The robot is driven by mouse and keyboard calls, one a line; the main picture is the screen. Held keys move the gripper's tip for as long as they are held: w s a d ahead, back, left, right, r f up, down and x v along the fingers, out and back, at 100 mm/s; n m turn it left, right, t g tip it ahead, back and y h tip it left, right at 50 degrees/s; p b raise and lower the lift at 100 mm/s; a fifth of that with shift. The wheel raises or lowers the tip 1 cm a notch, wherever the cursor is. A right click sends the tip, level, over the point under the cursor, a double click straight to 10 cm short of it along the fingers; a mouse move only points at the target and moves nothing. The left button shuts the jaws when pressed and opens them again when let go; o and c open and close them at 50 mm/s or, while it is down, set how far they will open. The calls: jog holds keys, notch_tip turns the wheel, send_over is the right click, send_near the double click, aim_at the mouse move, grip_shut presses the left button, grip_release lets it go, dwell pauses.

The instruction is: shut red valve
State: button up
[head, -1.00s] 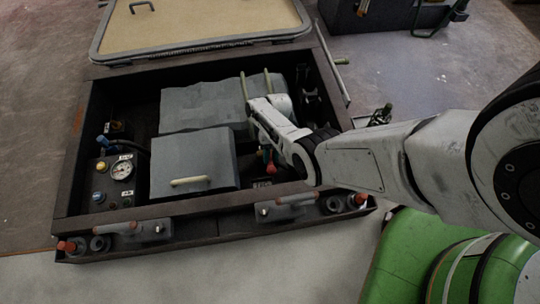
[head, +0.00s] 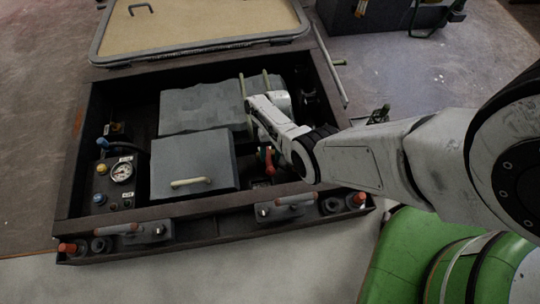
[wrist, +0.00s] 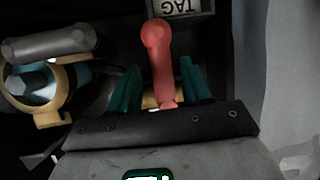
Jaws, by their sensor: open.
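The red valve shows in the wrist view as a red lever handle (wrist: 157,50) with a rounded end, upright in the picture. In the head view its red handle (head: 269,164) shows low inside the open box, just left of my wrist. My gripper (wrist: 160,80) is open, with its teal fingers on either side of the lever's lower part. The lever lies between the fingers, and I cannot tell whether either touches it. The lever's base is largely hidden behind the dark gripper bar.
A grey handle (wrist: 48,43) on a brass and teal fitting stands left of the lever. A tag plate (wrist: 180,8) is beyond it. Grey engine covers (head: 193,165) fill the box's middle, beside a gauge panel (head: 117,178). The dark box rim (head: 190,209) surrounds everything.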

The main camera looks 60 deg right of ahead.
jog(key=s+p+v, duration=0.1)
jog(key=p+v, duration=0.3)
jog(key=v, duration=0.5)
jog(key=shift+w, duration=0.5)
jog(key=s+a+r+n+t+h, duration=0.2)
jog(key=s+a+r+n+h, duration=0.3)
jog(key=s+a+r+n, duration=0.7)
jog(key=a+r+m+p, duration=0.1)
jog(key=a+r+p, duration=0.1)
jog(key=r+p, duration=1.5)
jog(key=s+a+r+m+p, duration=0.1)
jog(key=a+r+p, duration=0.2)
jog(key=r+p, duration=1.5)
notch_tip(320, 180, up, 6)
jog(key=shift+s+a+r+m, duration=0.1)
jog(key=shift+s+a+m, duration=0.05)
jog(key=shift+a+m, duration=0.15)
